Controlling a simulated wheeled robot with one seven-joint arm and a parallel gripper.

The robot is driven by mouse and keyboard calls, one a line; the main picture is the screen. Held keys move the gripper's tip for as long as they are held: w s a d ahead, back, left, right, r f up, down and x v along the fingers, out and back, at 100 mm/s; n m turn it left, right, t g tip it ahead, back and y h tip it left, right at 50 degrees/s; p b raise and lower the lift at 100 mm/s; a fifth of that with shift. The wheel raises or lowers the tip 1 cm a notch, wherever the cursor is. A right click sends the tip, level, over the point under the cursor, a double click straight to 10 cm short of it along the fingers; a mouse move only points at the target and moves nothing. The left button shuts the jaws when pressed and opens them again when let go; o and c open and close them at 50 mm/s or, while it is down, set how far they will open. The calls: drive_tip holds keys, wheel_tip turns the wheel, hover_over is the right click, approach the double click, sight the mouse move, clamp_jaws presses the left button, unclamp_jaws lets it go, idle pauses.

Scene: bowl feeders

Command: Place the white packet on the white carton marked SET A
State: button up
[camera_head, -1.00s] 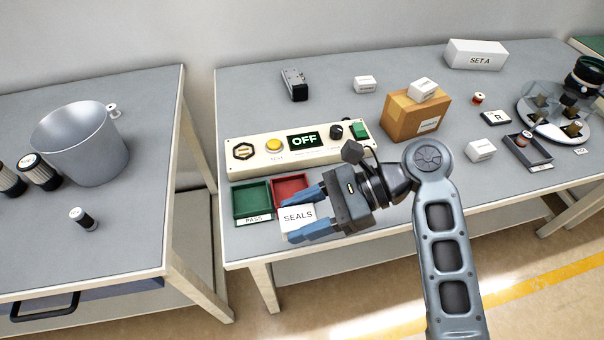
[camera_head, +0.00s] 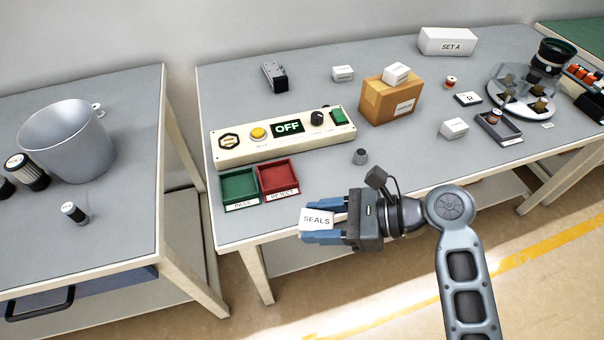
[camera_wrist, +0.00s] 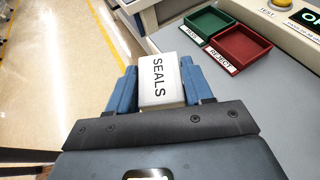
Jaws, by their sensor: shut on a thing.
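The white packet, marked SEALS (camera_head: 316,219), is held between the blue fingers of my gripper (camera_head: 322,222). In the wrist view the packet (camera_wrist: 160,80) sits between both fingertips of my gripper (camera_wrist: 163,88), its label facing up. My gripper is shut on it near the front edge of the table, in front of the red tray. The white carton marked SET A (camera_head: 447,42) stands at the far back right of the table, well apart from my gripper. Its top looks bare.
A green PASS tray (camera_head: 240,187) and red REJECT tray (camera_head: 278,177) lie behind my gripper. The control panel (camera_head: 283,139) reads OFF. A brown box (camera_head: 388,101) bearing a small white box (camera_head: 396,73) stands mid-table. A grey cylinder (camera_head: 360,156) and round tray (camera_head: 515,108) stand further right.

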drive_tip(key=w+d+f+m+t+h, duration=0.3)
drive_tip(key=d+f+m+t+h, duration=0.7)
drive_tip(key=d+m, duration=0.6)
wheel_tip(320, 180, down, 2)
drive_tip(key=d+h, duration=0.1)
drive_tip(key=h, duration=0.2)
drive_tip(key=shift+f+t, duration=0.2)
drive_tip(key=shift+t, duration=0.2)
drive_tip(key=shift+d+r, duration=0.1)
